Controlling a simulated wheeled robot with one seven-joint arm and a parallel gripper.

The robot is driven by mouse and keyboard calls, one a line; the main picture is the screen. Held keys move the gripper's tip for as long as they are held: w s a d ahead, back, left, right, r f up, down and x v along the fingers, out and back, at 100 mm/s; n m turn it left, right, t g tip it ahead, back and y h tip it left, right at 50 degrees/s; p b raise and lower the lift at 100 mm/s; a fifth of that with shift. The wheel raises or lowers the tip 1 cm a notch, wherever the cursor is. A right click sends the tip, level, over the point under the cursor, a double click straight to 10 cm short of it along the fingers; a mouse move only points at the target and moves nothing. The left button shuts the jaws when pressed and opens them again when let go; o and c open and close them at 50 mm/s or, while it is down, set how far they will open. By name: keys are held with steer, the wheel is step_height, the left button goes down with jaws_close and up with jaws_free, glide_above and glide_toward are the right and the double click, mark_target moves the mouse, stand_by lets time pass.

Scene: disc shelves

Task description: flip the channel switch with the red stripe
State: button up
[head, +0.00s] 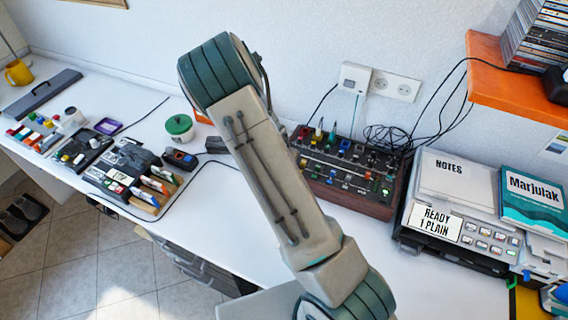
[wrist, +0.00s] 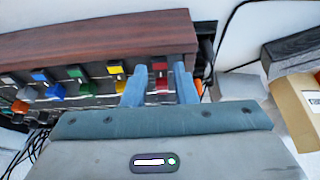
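The channel box (head: 352,185), dark with wooden sides, stands on the white desk against the wall in the head view. In the wrist view its wooden edge (wrist: 90,40) runs across the top, above a row of coloured switches. The red switch (wrist: 160,70) shows between the two blue fingertips of my gripper (wrist: 160,88). The fingers are apart, one on each side of it; I cannot tell whether either touches it. The switch's lower part is partly hidden by my gripper body. In the head view my arm hides the gripper and the box's left end.
Yellow (wrist: 116,70), green (wrist: 74,73) and blue (wrist: 42,77) switches stand left of the red one. An orange part (wrist: 198,86) is just right of the right finger.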

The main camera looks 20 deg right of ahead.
steer(key=shift+w+d+f, duration=0.1)
steer(key=shift+f, duration=0.2)
steer(key=shift+c, duration=0.3)
jaws_close()
steer(key=shift+w+d+r+g+y+p, duration=0.15)
steer(key=shift+d+r+g+y+p, duration=0.05)
steer(key=shift+g+y+p, duration=0.35)
steer(key=shift+w+d+g+y, duration=0.1)
steer(key=shift+w+g+y, duration=0.1)
steer(key=shift+g+y, duration=0.5)
